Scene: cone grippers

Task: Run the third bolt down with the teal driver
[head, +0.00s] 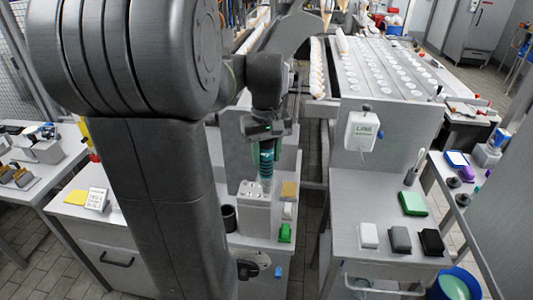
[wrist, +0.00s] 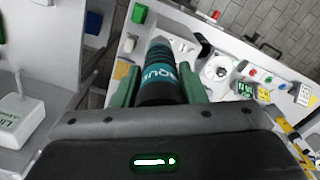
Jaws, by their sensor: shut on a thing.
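My gripper (head: 268,150) is shut on the teal driver (head: 267,168). The driver has a dark upper part and a teal band, and hangs upright, tip down. In the wrist view the driver (wrist: 159,72) lies between the two green fingers, with pale lettering on its band. Below it stands a light grey block (head: 256,212) with small bolt heads or holes on its top face. The driver's lower end is at the rear of that top face; I cannot tell whether it touches a bolt. The third bolt cannot be singled out.
A dark cup (head: 229,218) stands left of the block. A green block (head: 285,232), a white item (head: 288,210) and a tan square (head: 289,190) stand close on its right. A floor gap separates the benches.

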